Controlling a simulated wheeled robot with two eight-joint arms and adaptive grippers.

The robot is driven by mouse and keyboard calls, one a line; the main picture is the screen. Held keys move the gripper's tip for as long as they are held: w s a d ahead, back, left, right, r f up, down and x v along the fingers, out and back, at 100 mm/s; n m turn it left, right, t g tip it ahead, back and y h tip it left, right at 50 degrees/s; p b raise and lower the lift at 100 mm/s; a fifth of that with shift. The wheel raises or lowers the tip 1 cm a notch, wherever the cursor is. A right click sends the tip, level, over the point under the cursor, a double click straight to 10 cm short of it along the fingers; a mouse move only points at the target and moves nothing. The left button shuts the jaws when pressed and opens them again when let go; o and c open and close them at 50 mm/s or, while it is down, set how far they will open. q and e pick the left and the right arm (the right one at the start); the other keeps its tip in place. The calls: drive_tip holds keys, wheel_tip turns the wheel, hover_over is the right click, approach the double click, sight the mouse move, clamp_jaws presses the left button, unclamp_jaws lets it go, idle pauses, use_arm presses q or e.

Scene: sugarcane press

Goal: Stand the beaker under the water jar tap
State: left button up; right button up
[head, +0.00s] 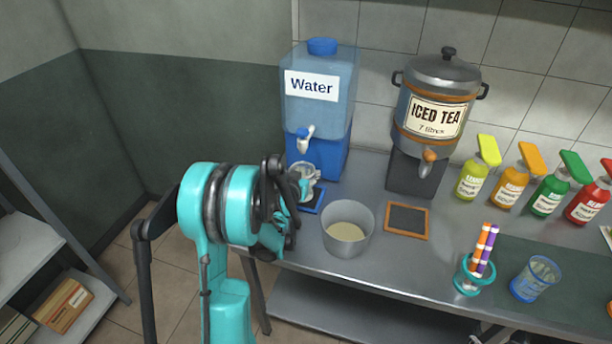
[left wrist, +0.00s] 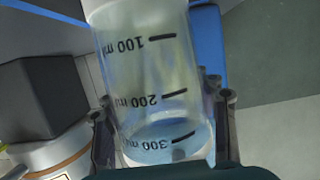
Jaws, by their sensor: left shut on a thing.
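The water jar (head: 318,95) is a clear blue tank labelled "Water" on a blue stand, with a white tap (head: 305,138) at its front. My left gripper (head: 290,195) is shut on the clear beaker (head: 306,178), just in front of the stand and below the tap. A blue-framed pad (head: 315,202) lies under the beaker; I cannot tell whether they touch. In the left wrist view the beaker (left wrist: 155,75) fills the middle, with dark ml marks, between the two fingers. A small grey part at the bottom edge of the head view may be my right gripper (head: 485,336).
A metal bowl of beige contents (head: 347,230) stands close right of my left gripper.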

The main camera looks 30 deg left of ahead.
use_arm(q)
drive_tip(key=shift+r, duration=0.2)
drive_tip(key=shift+f, duration=0.1)
drive_tip(key=o, duration=1.4)
drive_tip(key=shift+f, duration=0.1)
